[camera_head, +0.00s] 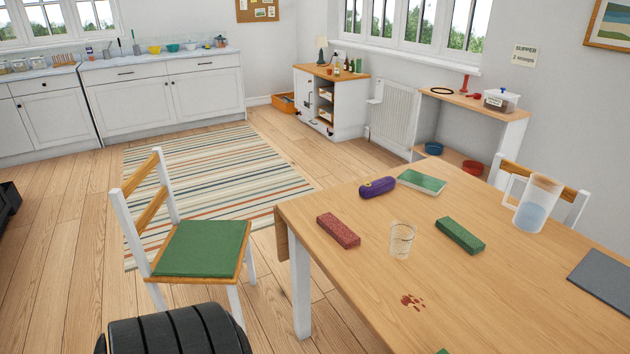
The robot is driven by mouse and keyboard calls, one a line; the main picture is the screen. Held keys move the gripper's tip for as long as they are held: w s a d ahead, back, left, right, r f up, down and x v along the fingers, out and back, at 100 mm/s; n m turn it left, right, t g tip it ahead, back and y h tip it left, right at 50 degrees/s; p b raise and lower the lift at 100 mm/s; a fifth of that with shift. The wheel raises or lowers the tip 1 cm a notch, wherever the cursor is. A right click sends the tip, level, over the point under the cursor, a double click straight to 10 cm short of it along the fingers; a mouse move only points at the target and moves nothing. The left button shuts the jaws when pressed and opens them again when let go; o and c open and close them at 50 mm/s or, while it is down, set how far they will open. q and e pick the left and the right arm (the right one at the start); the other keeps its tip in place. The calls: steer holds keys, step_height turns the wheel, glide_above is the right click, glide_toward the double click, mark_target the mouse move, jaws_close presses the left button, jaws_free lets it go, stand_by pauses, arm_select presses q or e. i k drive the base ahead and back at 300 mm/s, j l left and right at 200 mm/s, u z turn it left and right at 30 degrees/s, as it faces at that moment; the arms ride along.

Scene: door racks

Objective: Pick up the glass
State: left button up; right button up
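A clear drinking glass (402,240) stands upright on the wooden table (480,310), between a red speckled box and a green box. It looks empty, with faint bands on its wall. Neither of my grippers is in the head view. Nothing touches the glass.
Near the glass are a red box (338,230), a green box (460,236), a purple case (378,187), a green book (422,181) and a pitcher of bluish liquid (537,204). A brown stain (412,302) marks the tabletop. A chair with a green seat (201,249) stands left of the table.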

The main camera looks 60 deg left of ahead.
mark_target(401, 240)
steer(key=u, duration=1.25)
steer(key=i+j+z, duration=0.15)
steer(key=z, duration=0.25)
steer(key=i+j+z, duration=0.1)
steer(key=j+z, duration=0.6)
steer(key=z, duration=0.15)
